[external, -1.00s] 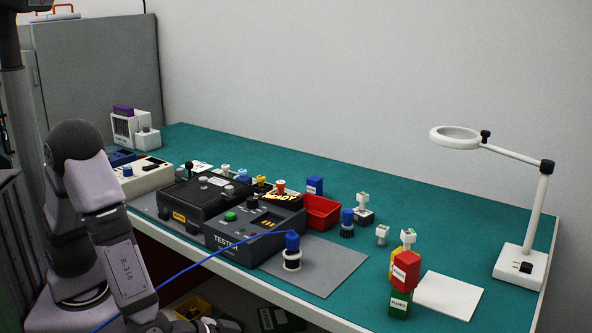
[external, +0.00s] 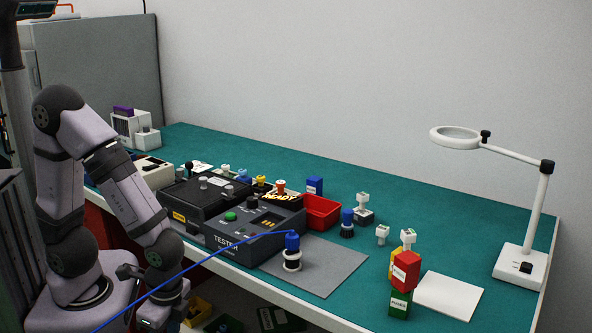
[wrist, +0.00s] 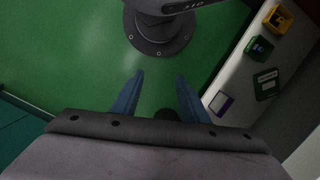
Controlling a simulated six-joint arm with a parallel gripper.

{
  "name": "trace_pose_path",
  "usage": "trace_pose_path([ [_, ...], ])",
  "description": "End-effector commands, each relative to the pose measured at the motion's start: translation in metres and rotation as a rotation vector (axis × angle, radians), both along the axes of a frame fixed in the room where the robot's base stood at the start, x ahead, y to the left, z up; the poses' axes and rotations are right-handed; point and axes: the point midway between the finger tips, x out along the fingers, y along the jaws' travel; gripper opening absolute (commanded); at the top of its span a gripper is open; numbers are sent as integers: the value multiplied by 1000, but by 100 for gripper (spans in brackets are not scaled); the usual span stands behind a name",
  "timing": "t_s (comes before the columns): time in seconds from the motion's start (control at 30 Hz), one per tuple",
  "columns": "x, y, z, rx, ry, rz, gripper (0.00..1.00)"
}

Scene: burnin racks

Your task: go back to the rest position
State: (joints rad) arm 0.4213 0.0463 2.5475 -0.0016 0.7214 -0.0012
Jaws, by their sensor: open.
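My gripper (wrist: 160,77) shows in the wrist view with its two blue fingers apart and nothing between them. It points down over a green surface. In the external view my arm is folded at the lower left, in front of the bench edge, with its wrist low; the fingertips are hard to make out there.
The teal bench (external: 400,210) carries a dark tester (external: 250,232), a red bin (external: 320,212), a blue-topped part (external: 292,252) on a grey mat and a magnifier lamp (external: 520,262). A blue cable (external: 190,268) crosses in front of my arm. Small bins (wrist: 279,20) lie right in the wrist view.

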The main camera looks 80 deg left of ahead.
Motion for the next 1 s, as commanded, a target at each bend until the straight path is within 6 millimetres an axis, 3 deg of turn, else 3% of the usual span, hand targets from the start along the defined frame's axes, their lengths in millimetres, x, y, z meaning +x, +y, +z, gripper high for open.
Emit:
trace_pose_path([
  [0.23,32,41,25,-36,-117,235,41],
  [0.5,44,81,36,-36,-173,427,41],
  [1.0,44,79,131,-37,-171,421,41],
])
